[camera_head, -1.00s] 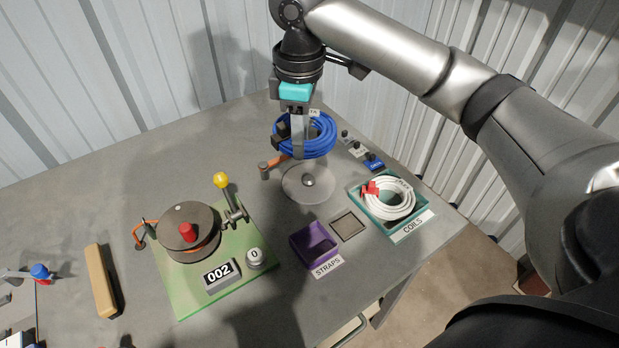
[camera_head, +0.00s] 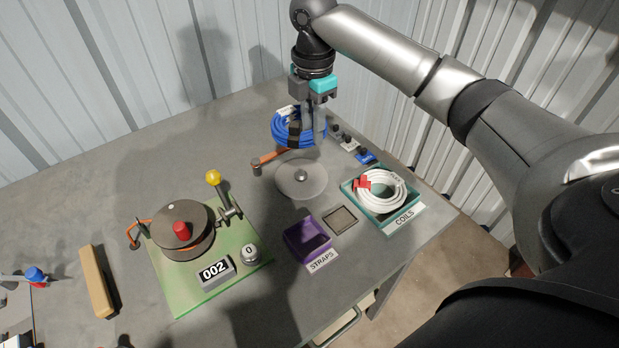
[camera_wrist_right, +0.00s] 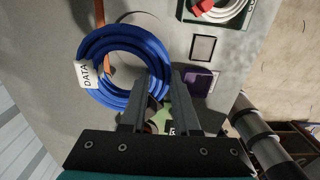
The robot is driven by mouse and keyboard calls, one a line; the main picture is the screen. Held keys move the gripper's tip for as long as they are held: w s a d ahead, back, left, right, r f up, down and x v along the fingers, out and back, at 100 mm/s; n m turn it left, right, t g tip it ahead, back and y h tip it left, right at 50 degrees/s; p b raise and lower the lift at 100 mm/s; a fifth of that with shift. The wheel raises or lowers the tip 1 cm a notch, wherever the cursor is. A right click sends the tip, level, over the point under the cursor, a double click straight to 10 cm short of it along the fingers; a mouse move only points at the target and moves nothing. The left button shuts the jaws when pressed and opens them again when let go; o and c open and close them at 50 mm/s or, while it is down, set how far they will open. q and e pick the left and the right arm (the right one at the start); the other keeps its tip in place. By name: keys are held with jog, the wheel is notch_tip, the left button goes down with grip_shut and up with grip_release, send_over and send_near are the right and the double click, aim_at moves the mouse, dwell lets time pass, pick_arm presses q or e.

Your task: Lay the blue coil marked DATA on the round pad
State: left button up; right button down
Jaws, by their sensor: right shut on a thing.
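The blue coil (camera_head: 285,134) hangs in my right gripper (camera_head: 319,132), above and behind the round pad. In the right wrist view the coil (camera_wrist_right: 95,48) is a thick ring with a white tag (camera_wrist_right: 86,74) reading DATA. My right gripper (camera_wrist_right: 163,90) is shut on the coil's side. The round pad (camera_head: 290,189) is a pale disc with a small grey knob in its middle, empty on the bench. I cannot make out the pad in the wrist view. My left gripper is not in view.
An orange-handled tool (camera_head: 270,160) lies beside the pad. A teal COILS tray (camera_head: 349,189) holds a white coil (camera_head: 380,191) with a red clip. A purple STRAPS bin (camera_head: 305,240) and a green winding fixture (camera_head: 180,295) stand nearer. Small switches (camera_head: 350,146) line the back right.

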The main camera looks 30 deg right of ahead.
aim_at(312, 189)
notch_tip(312, 189, down, 14)
jog(key=shift+f+b, duration=0.25)
jog(key=shift+b, duration=1)
jog(key=shift+f, duration=0.1)
jog(key=c, duration=0.9)
grip_release()
notch_tip(312, 189, up, 12)
jog(key=shift+r+p, duration=0.15)
jog(key=shift+p, duration=1.05)
